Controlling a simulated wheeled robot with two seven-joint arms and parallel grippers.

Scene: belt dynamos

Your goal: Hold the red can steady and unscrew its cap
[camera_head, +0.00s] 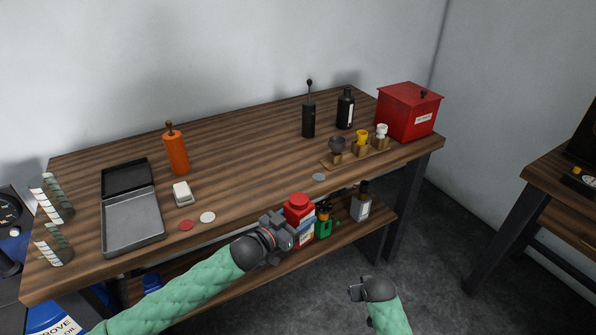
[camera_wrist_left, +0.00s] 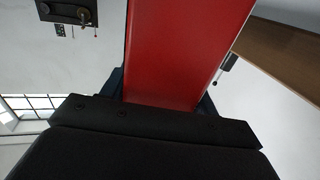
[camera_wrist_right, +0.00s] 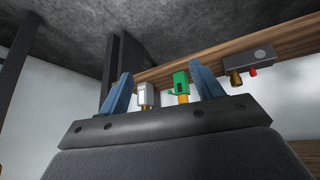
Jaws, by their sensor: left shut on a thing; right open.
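The red can (camera_head: 302,224) with a pale label stands upright in front of the workbench's front edge. Its red cap (camera_head: 297,199) sits on top of it. My left gripper (camera_head: 288,232) is shut on the can from the left. In the left wrist view the can's red side (camera_wrist_left: 185,55) fills the space between the fingers, and the cap is out of that view. My right gripper (camera_head: 357,291) is open and empty, lower and to the right of the can, apart from it. In the right wrist view its two fingers (camera_wrist_right: 162,90) are spread.
The workbench top carries a black case (camera_head: 133,222), an orange cylinder (camera_head: 176,152), a wooden rack (camera_head: 343,163) and a red box (camera_head: 407,113). Open floor lies right of my right gripper.

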